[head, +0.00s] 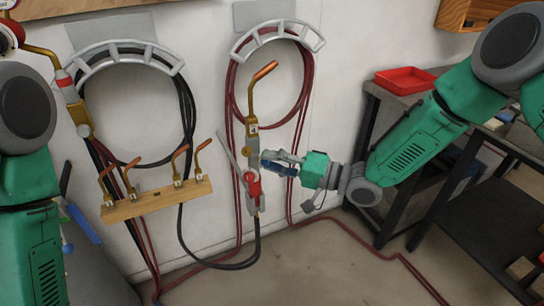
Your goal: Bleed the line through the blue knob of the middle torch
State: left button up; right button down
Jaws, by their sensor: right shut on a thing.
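The middle torch (252,133) hangs upright on the wall, with a copper tip bent to the right, a brass body and a red part (254,183) low down. My right gripper (266,160) comes in from the right and is shut at the right side of the torch body, just above the red part. The blue knob cannot be made out clearly; the fingers cover that spot. My left arm (38,250) shows at the left edge, but its gripper is not seen.
Hoses hang on a left hose rack (124,50) and a middle hose rack (278,35). A wooden tip holder (155,200) carries several copper tips. Another torch (79,112) hangs at the left. A red tray (405,80) lies on the right bench. Hoses cross the floor.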

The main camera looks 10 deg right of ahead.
jog(key=shift+f+m, duration=0.15)
jog(key=shift+m, duration=1.15)
jog(key=shift+f+m+p, duration=0.1)
jog(key=shift+m+p, duration=0.2)
jog(key=c, duration=1.3)
grip_release()
jog(key=v, duration=1.2)
jog(key=shift+w+d, duration=0.1)
